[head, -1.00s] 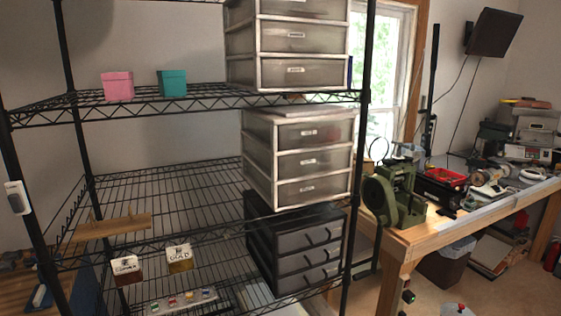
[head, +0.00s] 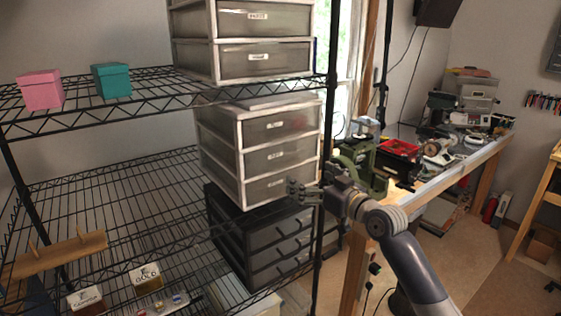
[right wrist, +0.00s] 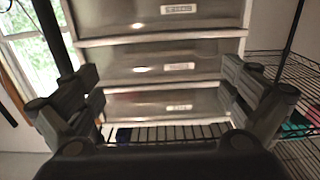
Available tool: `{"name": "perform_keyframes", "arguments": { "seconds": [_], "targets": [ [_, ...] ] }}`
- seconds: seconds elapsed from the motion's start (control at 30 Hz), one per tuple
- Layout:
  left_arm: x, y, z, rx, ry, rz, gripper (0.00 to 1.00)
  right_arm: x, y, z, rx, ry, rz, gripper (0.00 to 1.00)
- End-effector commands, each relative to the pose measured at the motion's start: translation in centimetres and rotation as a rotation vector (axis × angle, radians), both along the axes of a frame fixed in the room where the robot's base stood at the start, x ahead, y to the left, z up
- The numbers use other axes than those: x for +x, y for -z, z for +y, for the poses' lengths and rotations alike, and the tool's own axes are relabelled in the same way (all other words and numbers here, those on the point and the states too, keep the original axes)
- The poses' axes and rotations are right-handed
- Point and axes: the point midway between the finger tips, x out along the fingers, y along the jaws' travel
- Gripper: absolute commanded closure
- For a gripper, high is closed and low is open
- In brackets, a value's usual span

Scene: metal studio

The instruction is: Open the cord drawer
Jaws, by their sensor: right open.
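A white-framed middle drawer unit (head: 230,157) with three grey, semi-clear labelled drawers stands on the wire shelf, all shut. The labels are too small to read, so I cannot tell which one is the cord drawer. My right gripper (head: 298,190) is open, in front of the right end of this unit's bottom drawer (head: 262,188). In the right wrist view, my right gripper (right wrist: 160,78) has its fingers spread wide and empty, with shut labelled drawers (right wrist: 165,62) beyond them. I cannot tell whether it touches anything. My left gripper is out of view.
A similar drawer unit (head: 262,62) stands on the upper shelf, and a black drawer unit (head: 280,238) sits below. A black shelf post (head: 331,110) rises near the gripper. A workbench (head: 455,180) with a green machine (head: 362,165) is at the right. Pink (head: 40,90) and teal (head: 111,80) boxes stand left.

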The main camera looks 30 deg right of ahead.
Motion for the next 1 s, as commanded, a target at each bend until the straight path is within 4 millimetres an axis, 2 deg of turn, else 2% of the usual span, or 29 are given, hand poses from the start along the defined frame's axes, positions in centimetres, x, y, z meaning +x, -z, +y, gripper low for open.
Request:
{"name": "perform_keyframes", "arguments": {
  "seconds": [0.2, 0.5, 0.7, 1.0],
  "targets": [
    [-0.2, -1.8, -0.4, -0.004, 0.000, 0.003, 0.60, 3.6, -0.5, 0.3, 0.004, 0.001, -0.002, 0.00],
    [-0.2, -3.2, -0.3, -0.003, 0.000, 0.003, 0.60, 7.7, -0.2, 0.6, 0.002, 0.001, 0.000, 0.00],
    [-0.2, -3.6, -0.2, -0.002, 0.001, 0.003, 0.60, 9.1, -0.1, 0.7, 0.002, 0.001, 0.000, 0.00],
    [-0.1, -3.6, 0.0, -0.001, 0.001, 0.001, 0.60, 9.3, 0.0, 0.8, -0.001, 0.001, 0.000, 0.00]
  ]
}}
